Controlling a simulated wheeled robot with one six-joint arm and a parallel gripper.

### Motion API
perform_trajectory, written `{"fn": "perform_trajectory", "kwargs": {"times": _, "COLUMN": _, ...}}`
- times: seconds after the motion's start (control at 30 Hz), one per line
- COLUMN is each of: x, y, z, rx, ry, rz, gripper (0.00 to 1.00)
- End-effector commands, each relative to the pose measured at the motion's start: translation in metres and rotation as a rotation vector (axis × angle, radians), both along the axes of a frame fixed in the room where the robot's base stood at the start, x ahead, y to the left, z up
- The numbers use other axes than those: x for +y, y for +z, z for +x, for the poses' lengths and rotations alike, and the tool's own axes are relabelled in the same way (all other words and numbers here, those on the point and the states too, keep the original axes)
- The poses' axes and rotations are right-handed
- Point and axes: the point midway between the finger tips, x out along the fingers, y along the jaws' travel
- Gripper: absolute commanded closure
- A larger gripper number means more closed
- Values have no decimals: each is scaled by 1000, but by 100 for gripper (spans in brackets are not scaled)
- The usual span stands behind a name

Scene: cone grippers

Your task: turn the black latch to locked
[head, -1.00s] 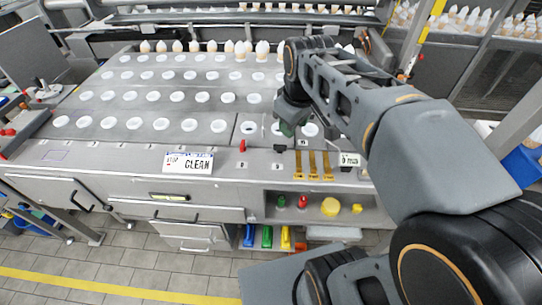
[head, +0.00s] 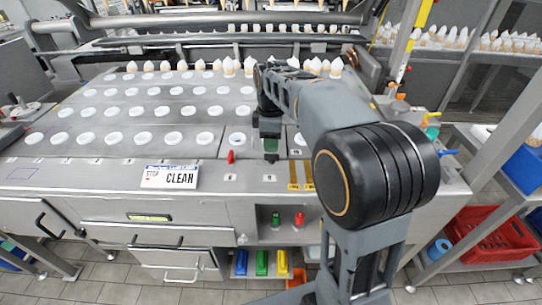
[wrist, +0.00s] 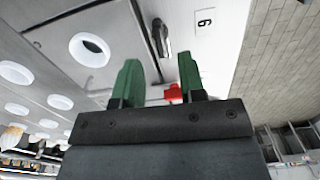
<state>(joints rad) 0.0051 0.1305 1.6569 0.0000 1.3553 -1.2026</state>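The black latch (wrist: 160,38) shows in the wrist view as a small dark piece on the grey panel, just beyond the fingertips and roughly in line with the gap between them. My gripper (wrist: 158,64) has two green fingers standing apart with nothing between their tips. In the head view my gripper (head: 270,157) points down over the front strip of the machine, and it seems to hide the latch there. I cannot tell the latch's setting.
A red knob (head: 231,156) stands left of my gripper. The STOP CLEAN sign (head: 169,177) is further left. Yellow strips (head: 294,175) lie to the right. Rows of white-rimmed holes (head: 173,139) cover the deck. A shelf below holds green and red items (head: 299,219).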

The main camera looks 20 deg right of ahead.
Motion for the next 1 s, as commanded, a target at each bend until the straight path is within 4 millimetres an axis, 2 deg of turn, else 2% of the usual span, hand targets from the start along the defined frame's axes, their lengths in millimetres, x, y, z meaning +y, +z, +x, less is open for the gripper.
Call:
{"fn": "perform_trajectory", "kwargs": {"times": 0.1, "x": 0, "y": -21, "z": 0, "rx": 1, "ry": -1, "rz": -1, "gripper": 63}}
{"fn": "perform_trajectory", "kwargs": {"times": 0.3, "x": 0, "y": -42, "z": 0, "rx": 0, "ry": -1, "rz": 0, "gripper": 63}}
{"fn": "perform_trajectory", "kwargs": {"times": 0.5, "x": 0, "y": -50, "z": 0, "rx": 0, "ry": -2, "rz": 0, "gripper": 63}}
{"fn": "perform_trajectory", "kwargs": {"times": 0.77, "x": 0, "y": -51, "z": 0, "rx": -1, "ry": -2, "rz": 0, "gripper": 63}}
{"fn": "perform_trajectory", "kwargs": {"times": 1.0, "x": 0, "y": -51, "z": 0, "rx": -1, "ry": -2, "rz": 0, "gripper": 83}}
